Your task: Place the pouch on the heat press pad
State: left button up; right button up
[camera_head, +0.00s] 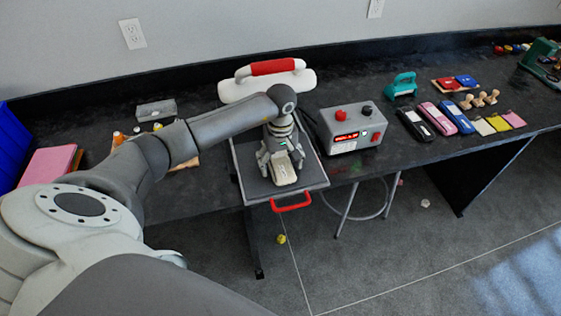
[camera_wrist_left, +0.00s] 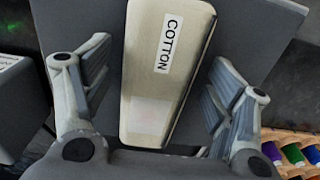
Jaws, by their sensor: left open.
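The pouch (camera_head: 284,173) is a beige, flat case lying on the dark grey heat press pad (camera_head: 312,181). In the left wrist view the pouch (camera_wrist_left: 165,75) carries a white label reading COTTON, and the grey pad (camera_wrist_left: 257,38) extends beneath and beyond it. My left gripper (camera_head: 281,158) is over the pad, with its fingers apart on either side of the pouch. In the wrist view a gap shows between the pouch and each finger. Part of the pouch is hidden by the gripper. My right gripper is not in view.
The press's raised white top with red handle (camera_head: 272,67) stands behind the pad. A red pull handle (camera_head: 291,202) juts out in front. A grey control box (camera_head: 349,128) stands to the right. Thread spools (camera_wrist_left: 292,153) lie to the left. Pencil cases and stamps fill the right of the table.

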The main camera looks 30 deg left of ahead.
aim_at(281, 164)
pick_arm(q)
jog(key=shift+r, duration=0.2)
jog(key=shift+w+r, duration=0.1)
jog(key=shift+r, duration=0.25)
notch_tip(281, 164, up, 11)
jog(key=b, duration=0.3)
